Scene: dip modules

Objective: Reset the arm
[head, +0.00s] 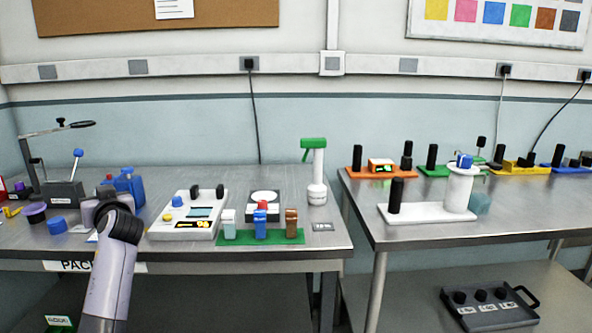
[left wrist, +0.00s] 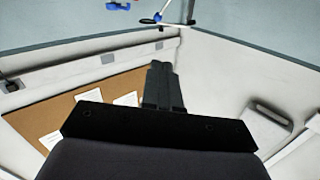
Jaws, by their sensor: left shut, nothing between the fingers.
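My left arm (head: 112,270) rises from the bottom left in the head view, in front of the left bench, with its dark joint over the bench's front part. The gripper end is not clear in that view. In the left wrist view, my left gripper (left wrist: 162,82) shows two dark fingers pressed together with nothing between them. Behind the fingers are a corkboard (left wrist: 90,105) with papers and white wall, so the gripper is clear of any object. My right arm and gripper are not in either view.
The right bench (head: 440,233) carries several modules. A dark tray (head: 515,315) lies below.

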